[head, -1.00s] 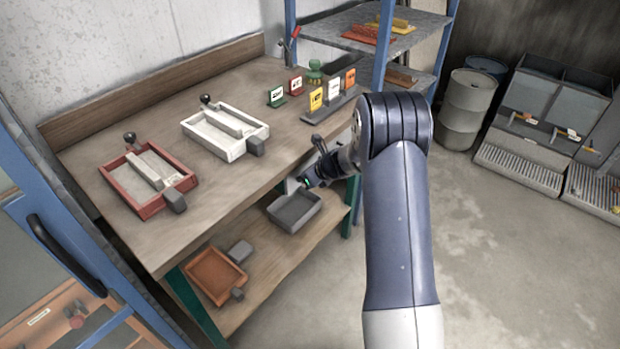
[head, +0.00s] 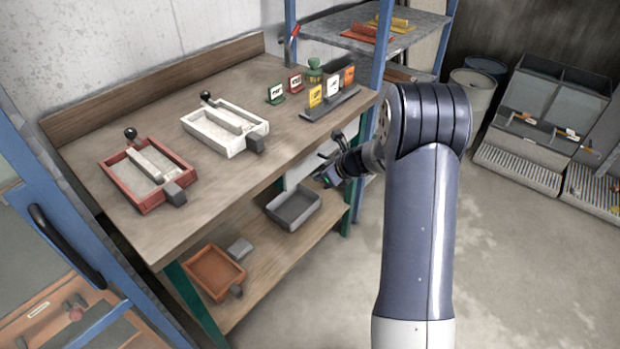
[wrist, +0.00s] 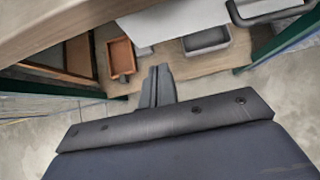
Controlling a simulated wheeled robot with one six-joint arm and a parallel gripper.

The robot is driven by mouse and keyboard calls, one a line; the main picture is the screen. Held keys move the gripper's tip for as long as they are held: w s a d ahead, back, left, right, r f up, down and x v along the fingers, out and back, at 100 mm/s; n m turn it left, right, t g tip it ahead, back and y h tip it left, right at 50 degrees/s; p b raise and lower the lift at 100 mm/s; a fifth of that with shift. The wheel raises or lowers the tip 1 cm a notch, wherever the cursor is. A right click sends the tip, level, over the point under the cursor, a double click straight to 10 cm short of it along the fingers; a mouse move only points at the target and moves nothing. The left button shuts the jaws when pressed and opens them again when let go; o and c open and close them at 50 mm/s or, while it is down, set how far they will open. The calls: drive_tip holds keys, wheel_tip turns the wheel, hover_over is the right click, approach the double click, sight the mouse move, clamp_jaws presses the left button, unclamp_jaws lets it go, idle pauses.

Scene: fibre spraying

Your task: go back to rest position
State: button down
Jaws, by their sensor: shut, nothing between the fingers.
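My gripper (head: 326,176) is at the front edge of the workbench (head: 230,190), on its right side, close to the lower shelf's grey tray (head: 293,208). In the wrist view my gripper (wrist: 158,72) shows its two fingers pressed together, with nothing between them. The wrist view looks past the bench edge to the lower shelf and the floor. My arm crosses the right half of the head view and hides part of the shelving behind it.
A red tray (head: 120,182) and a white tray (head: 235,149) sit on the bench, with small label cards (head: 315,95) to their right. An orange tray (head: 210,290) lies on the lower shelf. Drums (head: 468,92) stand behind. The floor (head: 520,270) at right is clear.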

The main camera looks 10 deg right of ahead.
drive_tip(key=v, duration=0.5)
drive_tip(key=shift+s+d+r, duration=0.15)
drive_tip(key=shift+s+r, duration=0.1)
approach(296, 177)
wheel_tip(296, 177, down, 4)
drive_tip(key=shift+w+a+r, duration=0.15)
drive_tip(key=shift+w+a, duration=0.95)
drive_tip(key=shift+w, duration=0.1)
drive_tip(key=shift+w+a, duration=0.25)
drive_tip(key=shift+w, duration=0.05)
drive_tip(key=shift+s, duration=0.1)
